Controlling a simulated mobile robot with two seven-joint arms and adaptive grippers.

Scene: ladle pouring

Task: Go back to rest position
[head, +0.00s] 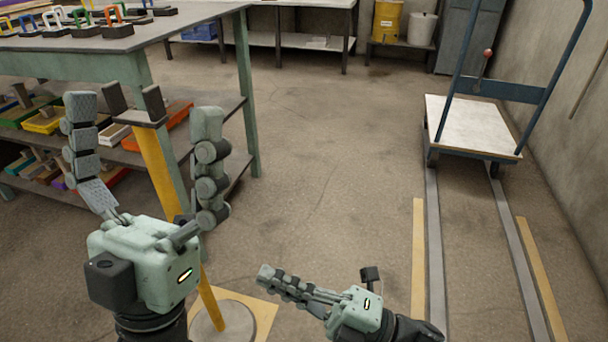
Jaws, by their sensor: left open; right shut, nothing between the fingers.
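My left gripper (143,113) is at the lower left of the head view, pointing up the picture. Its two jointed fingers are spread wide apart with nothing held between them. A yellow post with a dark forked top (137,118) shows between the fingers in the picture; I cannot tell how near it is to them. My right gripper (266,273) is at the bottom middle, pointing left, with its fingers shut together and empty. No ladle shows in this view.
The post's round base (224,322) is on the floor. A flat cart (470,125) stands at the right on floor rails. A yellow bin (389,20) is at the back. The middle floor is clear.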

